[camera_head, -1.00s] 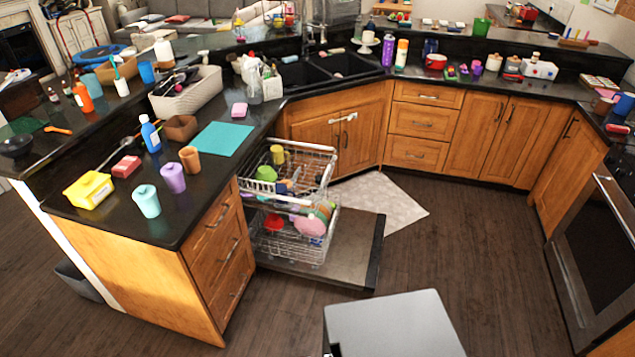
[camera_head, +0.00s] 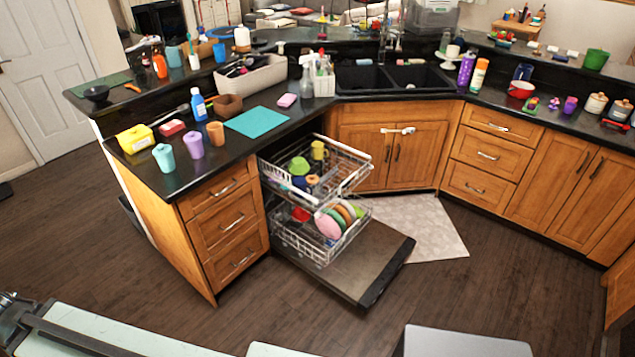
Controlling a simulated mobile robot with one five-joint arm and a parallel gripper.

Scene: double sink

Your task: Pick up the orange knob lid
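I cannot make out an orange knob lid for certain in the head view. Orange-toned things in view are an orange bottle (camera_head: 160,66) on the raised ledge at the left and an orange-brown cup (camera_head: 216,134) on the left counter. A small orange round piece (camera_head: 343,213) stands among the dishes in the lower dishwasher rack; its shape is too small to tell. Pale and dark parts of my own body show along the bottom edge, far from the counter. My gripper cannot be picked out.
The dishwasher door (camera_head: 345,270) is open and low, with both racks (camera_head: 300,240) out over the floor. A teal mat (camera_head: 257,122) and several cups crowd the left counter. The double sink (camera_head: 390,78) is at the back. The wood floor (camera_head: 480,290) is clear at right.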

